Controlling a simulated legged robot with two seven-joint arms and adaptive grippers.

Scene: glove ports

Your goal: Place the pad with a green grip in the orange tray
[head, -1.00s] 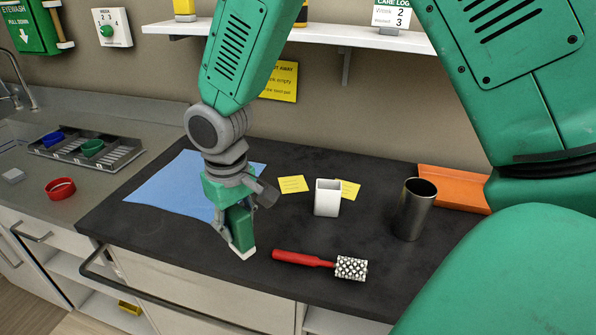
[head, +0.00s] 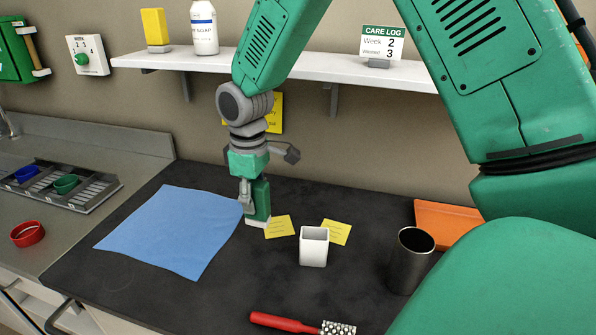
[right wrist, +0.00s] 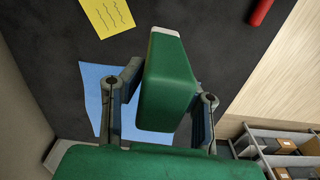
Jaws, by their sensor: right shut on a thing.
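The pad with a green grip (head: 260,201) has a block-shaped green handle and a thin white base. My right gripper (head: 255,186) is shut on the green grip and holds the pad upright, white base down, beside the blue cloth. In the right wrist view the green grip (right wrist: 168,80) sits between the two fingers, with the white edge at its far end. Whether the base touches the counter is hard to tell. The orange tray (head: 440,221) lies at the back right, partly hidden by my arm. My left gripper is not in view.
A white cup (head: 314,247) and yellow notes (head: 279,227) are right of the pad. A steel tumbler (head: 409,262) stands before the orange tray. A red-handled brush (head: 283,322) lies at the front. A shelf (head: 300,64) runs above. The blue cloth (head: 172,232) lies left.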

